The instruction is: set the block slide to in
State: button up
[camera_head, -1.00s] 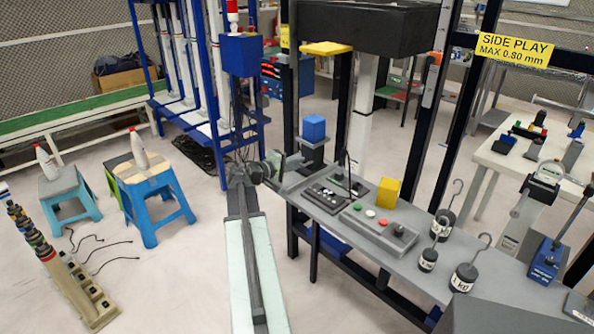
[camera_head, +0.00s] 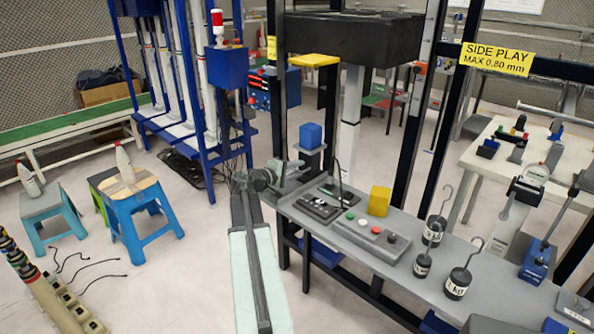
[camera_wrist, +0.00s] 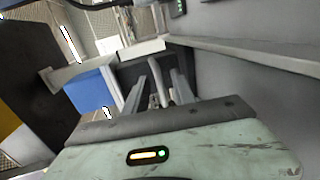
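I cannot tell for certain which part is the block slide. My gripper (camera_head: 290,172) is at the end of my outstretched arm, beside the bench's left end and just below and left of the blue block. In the wrist view, my gripper's two dark fingers (camera_wrist: 158,88) are apart, with grey parts visible beyond them. A blue face (camera_wrist: 95,92), probably the same block, is left of the fingers. Contact cannot be told.
A yellow block (camera_head: 380,200) and a grey button box (camera_head: 371,238) are on the bench. Several hooked weights (camera_head: 458,283) stand further right. A dark frame post (camera_head: 277,90) rises behind my gripper. A blue stool (camera_head: 138,215) stands left on open floor.

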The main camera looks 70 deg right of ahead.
jog(key=p+v, duration=0.1)
jog(key=v, duration=0.6)
jog(key=shift+a+r+p, duration=0.1)
jog(key=shift+a+p, duration=0.2)
